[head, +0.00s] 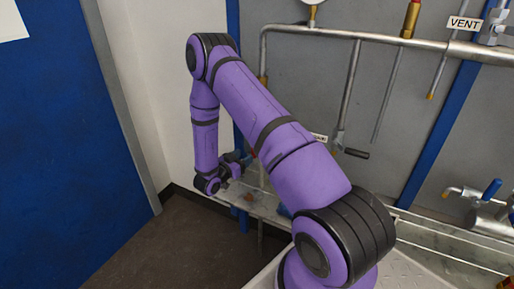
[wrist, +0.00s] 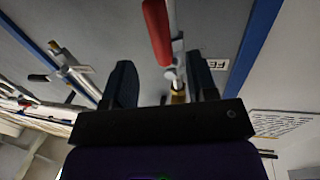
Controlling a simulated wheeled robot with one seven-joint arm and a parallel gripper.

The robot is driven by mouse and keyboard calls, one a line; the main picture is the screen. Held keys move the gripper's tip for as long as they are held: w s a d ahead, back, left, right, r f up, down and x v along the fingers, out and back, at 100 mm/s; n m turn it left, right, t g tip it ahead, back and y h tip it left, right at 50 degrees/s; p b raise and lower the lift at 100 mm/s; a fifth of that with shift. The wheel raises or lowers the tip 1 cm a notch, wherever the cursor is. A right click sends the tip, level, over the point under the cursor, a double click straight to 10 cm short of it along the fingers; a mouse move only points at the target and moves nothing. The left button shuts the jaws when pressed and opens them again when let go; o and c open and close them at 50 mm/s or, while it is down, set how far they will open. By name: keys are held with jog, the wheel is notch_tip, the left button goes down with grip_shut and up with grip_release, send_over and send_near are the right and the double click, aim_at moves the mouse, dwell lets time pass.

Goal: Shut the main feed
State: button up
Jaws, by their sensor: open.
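My gripper (wrist: 160,66) shows in the wrist view with its two dark fingers spread apart and nothing held. A red lever handle (wrist: 158,32) on a metal pipe valve (wrist: 175,74) is ahead of it, showing between the fingers, apparently clear of both. A brass fitting (wrist: 178,93) sits below that valve. A small white label (wrist: 217,64) is beside the right finger; its text is too small to read. In the head view my gripper (head: 238,163) is low by the wall panel, partly behind my arm. I cannot tell which valve is the main feed.
A black-handled lever (head: 356,153) hangs on a pipe right of my arm. A label reading VENT (head: 464,23) is at upper right, and a blue-handled valve (head: 491,189) at right. A horizontal pipe (head: 400,40) crosses the panel. The floor (head: 150,235) at left is clear.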

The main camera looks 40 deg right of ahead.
jog(key=w+d, duration=0.1)
jog(key=d, duration=0.8)
jog(key=shift+w, duration=0.15)
grip_shut()
